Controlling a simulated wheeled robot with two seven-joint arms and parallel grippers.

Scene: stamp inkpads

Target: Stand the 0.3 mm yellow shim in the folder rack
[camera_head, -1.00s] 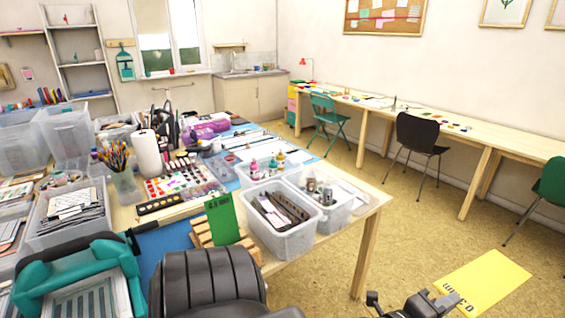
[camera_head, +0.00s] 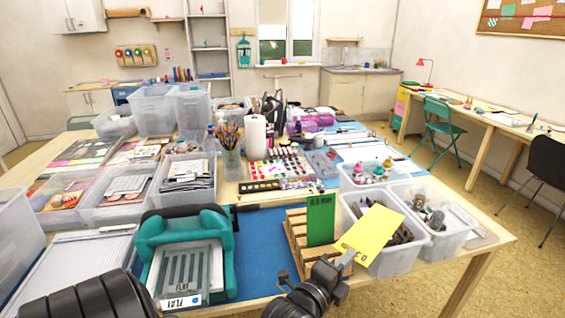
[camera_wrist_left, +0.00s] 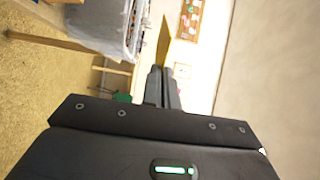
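The yellow shim (camera_head: 370,232) is a flat sheet with dark print along its lower edge. My left gripper (camera_head: 343,262) is shut on its lower corner and holds it tilted, above the table's front side. In the left wrist view the shim (camera_wrist_left: 164,40) shows nearly edge-on beyond my closed fingers (camera_wrist_left: 162,88). The wooden slatted folder rack (camera_head: 297,246) is on the blue mat, just left of the shim. A green sheet (camera_head: 320,220) stands upright in it. The shim appears apart from the rack. It hides part of a clear bin behind it. My right gripper is not in view.
Clear bins (camera_head: 397,262) stand close right of the rack. A teal device with a grey plate (camera_head: 185,268) is at its left. Bare blue mat (camera_head: 258,245) lies between them. A paper towel roll (camera_head: 256,136) and a brush cup (camera_head: 232,163) stand farther back.

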